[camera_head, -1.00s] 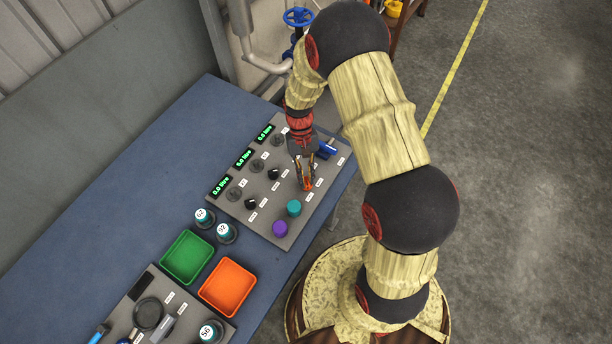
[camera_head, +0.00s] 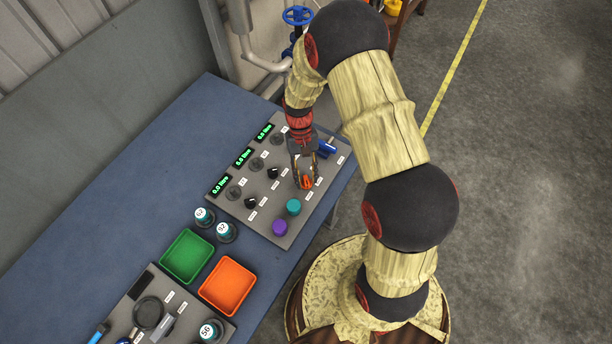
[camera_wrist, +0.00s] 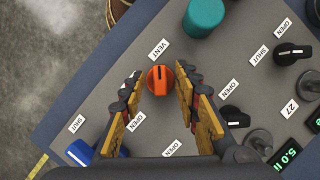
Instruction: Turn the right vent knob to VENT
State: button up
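The orange vent knob (camera_wrist: 160,82) sits on the grey panel in the wrist view, with a dark mark on the half that faces the VENT label (camera_wrist: 158,49). It also shows in the head view (camera_head: 306,182), between my fingertips. My gripper (camera_wrist: 160,92) is open, one finger on each side of the knob. In the wrist view a gap shows between the knob and both fingers. The head view also shows my gripper (camera_head: 303,180) low over the panel. Whether the fingertips touch the panel is hard to tell.
A teal knob (camera_wrist: 205,16) stands close beyond the orange one, and a purple knob (camera_head: 280,228) stands farther along. A blue handle (camera_wrist: 82,152) and black knobs (camera_wrist: 292,53) are also on the panel. Green (camera_head: 187,256) and orange (camera_head: 228,286) trays lie apart on the bench.

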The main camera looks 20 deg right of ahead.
jog(key=v, duration=1.2)
jog(key=s+r+n+t+b, duration=0.1)
jog(key=s+r+t, duration=0.4)
jog(key=s+r, duration=0.4)
jog(key=s+a+r+n+t+b, duration=0.1)
jog(key=s+r+t, duration=0.4)
jog(key=s+r, duration=0.5)
notch_tip(320, 180, up, 7)
jog(key=shift+r+h, duration=0.25)
jog(key=shift+h, duration=0.15)
